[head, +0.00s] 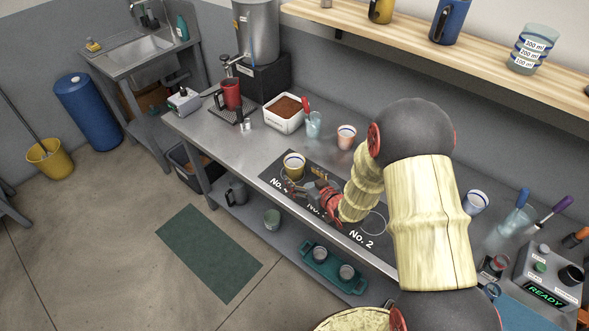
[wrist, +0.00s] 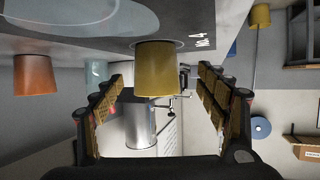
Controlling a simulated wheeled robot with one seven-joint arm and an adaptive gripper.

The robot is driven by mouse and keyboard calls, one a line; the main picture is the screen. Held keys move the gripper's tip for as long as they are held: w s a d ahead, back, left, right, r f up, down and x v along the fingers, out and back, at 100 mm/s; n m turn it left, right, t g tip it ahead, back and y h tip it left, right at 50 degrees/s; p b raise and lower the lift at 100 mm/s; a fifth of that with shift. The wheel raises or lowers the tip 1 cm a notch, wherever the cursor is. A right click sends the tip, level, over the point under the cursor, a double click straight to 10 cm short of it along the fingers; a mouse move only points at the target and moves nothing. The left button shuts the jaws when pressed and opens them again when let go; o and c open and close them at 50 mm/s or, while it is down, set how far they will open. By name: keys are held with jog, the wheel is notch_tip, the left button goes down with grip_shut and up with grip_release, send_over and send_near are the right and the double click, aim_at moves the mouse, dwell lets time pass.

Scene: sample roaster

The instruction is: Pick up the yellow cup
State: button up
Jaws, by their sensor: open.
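The yellow cup (head: 293,168) stands upright on the black numbered mat (head: 272,182), on the circle by the No. 4 label. My gripper (head: 309,188) is close beside it on the near right side, low over the mat. In the wrist view the picture is upside down, and the yellow cup (wrist: 160,72) appears centred between the two finger pads of my gripper (wrist: 162,84). The fingers are spread and hold nothing. I cannot tell whether the tips reach past the cup's near side; no contact shows.
A pink cup (head: 346,137), a clear blue-tinted cup (head: 314,125) and a white tub of brown grounds (head: 285,113) stand behind. A red mug (head: 231,95) is further left. A wooden shelf (head: 480,45) hangs above. The bench front left of the mat is clear.

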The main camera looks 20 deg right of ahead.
aim_at(291, 166)
jog(key=x, duration=0.2)
jog(key=b+x, duration=0.1)
jog(key=x, duration=0.1)
jog(key=b+x, duration=0.1)
jog(key=x, duration=0.1)
jog(key=shift+w+d+f, duration=0.2)
jog(key=shift+w, duration=0.15)
jog(key=shift+w+a, duration=0.1)
jog(key=shift+w, duration=0.2)
jog(key=shift+c, duration=0.4)
jog(key=c, duration=1.4)
